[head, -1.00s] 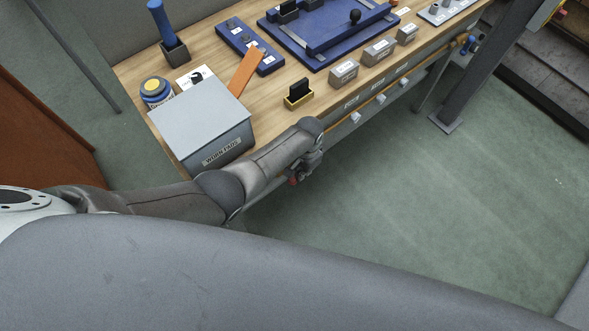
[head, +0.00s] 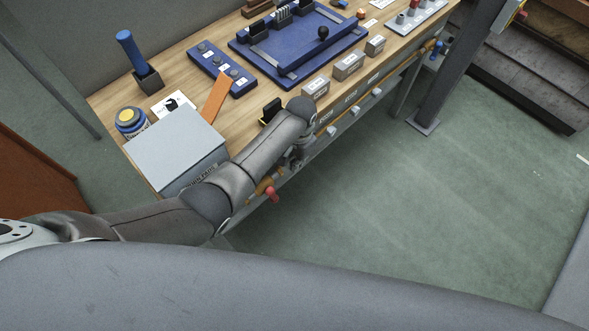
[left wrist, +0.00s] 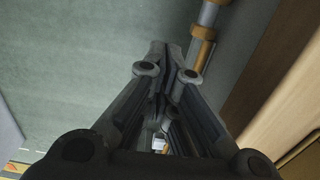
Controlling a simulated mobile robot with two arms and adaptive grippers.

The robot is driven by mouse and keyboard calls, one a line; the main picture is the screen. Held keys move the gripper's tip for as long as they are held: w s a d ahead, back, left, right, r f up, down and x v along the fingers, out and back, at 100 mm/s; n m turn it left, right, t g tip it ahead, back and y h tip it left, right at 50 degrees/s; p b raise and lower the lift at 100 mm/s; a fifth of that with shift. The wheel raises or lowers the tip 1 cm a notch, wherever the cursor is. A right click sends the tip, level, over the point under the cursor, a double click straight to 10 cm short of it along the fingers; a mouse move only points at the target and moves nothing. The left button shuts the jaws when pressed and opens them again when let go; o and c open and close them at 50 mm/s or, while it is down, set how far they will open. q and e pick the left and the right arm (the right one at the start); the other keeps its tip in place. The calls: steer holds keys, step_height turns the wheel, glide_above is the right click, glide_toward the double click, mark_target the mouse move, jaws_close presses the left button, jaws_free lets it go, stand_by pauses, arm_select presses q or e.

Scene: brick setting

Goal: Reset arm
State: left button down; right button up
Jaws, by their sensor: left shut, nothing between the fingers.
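My left arm comes in from the left in the head view and reaches along the front edge of the workbench (head: 180,55). My left gripper (head: 297,158) hangs at the end of that arm, small and partly hidden by the wrist, in front of the bench edge. In the left wrist view the fingers of the left gripper (left wrist: 168,55) are together at the tips with nothing between them. The green floor lies beyond the fingertips. My right gripper is in neither view.
A grey work pads box (head: 175,150) stands at the bench's near left corner, close to my arm. A black item in a yellow holder (head: 270,112) is partly behind my arm. A grey post (head: 455,75) stands right of the bench. The green floor (head: 400,220) in front is clear.

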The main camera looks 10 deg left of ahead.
arm_select(q)
steer(key=shift+w+d+r, duration=0.1)
steer(key=shift+w+r, duration=0.05)
steer(key=shift+r, duration=0.4)
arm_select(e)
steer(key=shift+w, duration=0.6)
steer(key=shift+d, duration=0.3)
